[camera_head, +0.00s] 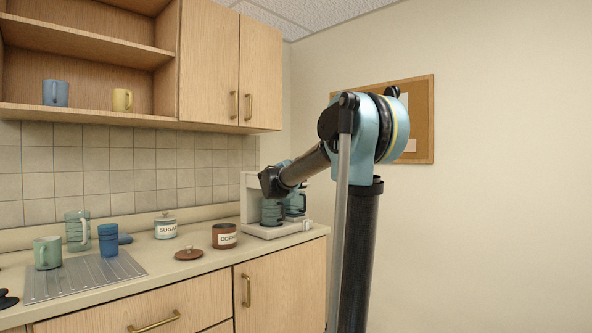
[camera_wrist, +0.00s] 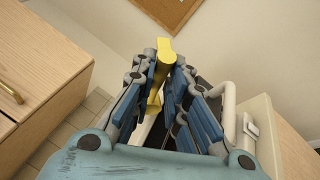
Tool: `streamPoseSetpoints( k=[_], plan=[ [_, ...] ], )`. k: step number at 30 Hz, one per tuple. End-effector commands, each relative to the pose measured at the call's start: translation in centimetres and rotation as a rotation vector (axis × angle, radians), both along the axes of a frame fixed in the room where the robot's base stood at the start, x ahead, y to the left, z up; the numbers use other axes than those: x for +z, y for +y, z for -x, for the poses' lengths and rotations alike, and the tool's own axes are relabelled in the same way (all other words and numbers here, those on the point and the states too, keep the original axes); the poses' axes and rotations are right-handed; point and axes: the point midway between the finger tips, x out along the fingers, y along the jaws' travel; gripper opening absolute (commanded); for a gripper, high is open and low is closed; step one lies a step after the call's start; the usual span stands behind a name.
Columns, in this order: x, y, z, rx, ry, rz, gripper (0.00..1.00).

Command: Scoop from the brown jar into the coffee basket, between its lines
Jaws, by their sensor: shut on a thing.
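The brown jar (camera_head: 225,241), with a partly visible "COFFEE" label, stands open on the counter. Its lid (camera_head: 188,254) lies beside it. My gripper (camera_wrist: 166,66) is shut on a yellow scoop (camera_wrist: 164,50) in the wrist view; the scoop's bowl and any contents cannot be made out. In the head view my arm reaches to the white coffee maker (camera_head: 249,198), right of the jar, and covers part of it. The scoop does not show there. I cannot make out the coffee basket or its lines in either view.
A sugar jar (camera_head: 165,227) stands left of the brown jar. A blue cup (camera_head: 108,240), a green mug (camera_head: 47,252) and a glass pitcher (camera_head: 77,230) stand by the ribbed metal drainboard (camera_head: 85,283). Wall cabinets (camera_head: 222,65) hang above. The counter in front of the coffee maker is narrow.

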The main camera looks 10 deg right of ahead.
Motion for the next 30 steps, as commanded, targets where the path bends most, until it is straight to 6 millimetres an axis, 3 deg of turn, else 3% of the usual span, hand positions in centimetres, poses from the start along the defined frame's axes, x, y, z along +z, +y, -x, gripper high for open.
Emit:
streamPoseSetpoints(
  k=[8, 30],
  plan=[
    [0.3, 0.0, -0.1, -0.023, 0.047, -0.115, 0.0],
    [1.1, -0.8, -0.7, -0.142, 0.274, -0.673, 0.0]
  ],
)
